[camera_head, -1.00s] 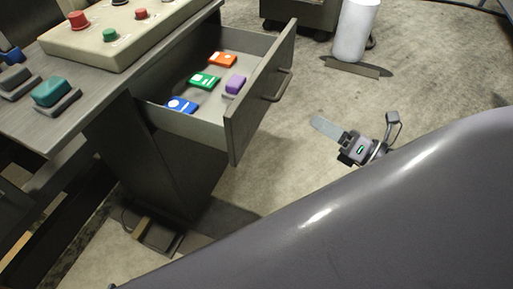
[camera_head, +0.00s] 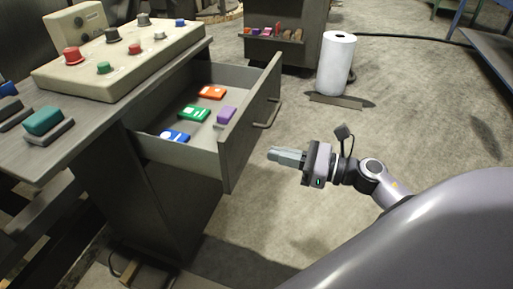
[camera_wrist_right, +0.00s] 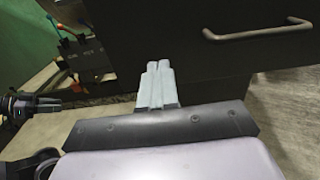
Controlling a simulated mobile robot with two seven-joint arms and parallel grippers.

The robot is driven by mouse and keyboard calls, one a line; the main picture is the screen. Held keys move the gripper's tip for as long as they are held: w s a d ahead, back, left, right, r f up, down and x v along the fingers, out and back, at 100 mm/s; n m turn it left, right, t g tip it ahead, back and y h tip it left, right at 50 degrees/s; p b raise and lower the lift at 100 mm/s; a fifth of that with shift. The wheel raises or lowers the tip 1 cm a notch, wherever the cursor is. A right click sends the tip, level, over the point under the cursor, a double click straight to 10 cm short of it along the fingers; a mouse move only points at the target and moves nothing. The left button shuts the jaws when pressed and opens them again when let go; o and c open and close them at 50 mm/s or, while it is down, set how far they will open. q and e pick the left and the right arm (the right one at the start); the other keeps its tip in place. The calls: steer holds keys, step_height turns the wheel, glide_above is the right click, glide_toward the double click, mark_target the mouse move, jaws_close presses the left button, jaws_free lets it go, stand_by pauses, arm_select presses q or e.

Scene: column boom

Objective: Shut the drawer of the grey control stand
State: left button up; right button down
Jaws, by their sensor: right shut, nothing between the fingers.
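The grey control stand (camera_head: 178,215) is at the left in the head view. Its drawer (camera_head: 224,143) is pulled out, with its front facing right and a bar handle (camera_head: 267,113) on it. My right gripper (camera_head: 272,155) is shut and empty, to the right of the drawer front and pointing at it. In the right wrist view the closed fingers (camera_wrist_right: 158,84) point at the dark drawer front (camera_wrist_right: 220,55), with the handle (camera_wrist_right: 258,31) at upper right. Contact cannot be told. A dark gripper-like shape, perhaps my left gripper (camera_wrist_right: 48,103), shows at the left edge there; its jaws are unclear.
The drawer holds orange (camera_head: 212,92), green (camera_head: 194,113), blue (camera_head: 174,136) and purple (camera_head: 227,115) items. A button box (camera_head: 122,60) stands on top. A white roll (camera_head: 336,63) stands behind on the floor.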

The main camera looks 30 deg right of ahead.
mark_target(243, 146)
steer(key=x, duration=0.5)
steer(key=shift+w+a, duration=0.1)
steer(key=shift+a, duration=0.05)
arm_select(q)
steer(key=shift+a+r, duration=0.1)
steer(key=shift+r, duration=0.15)
arm_select(e)
steer(key=shift+w+a, duration=0.15)
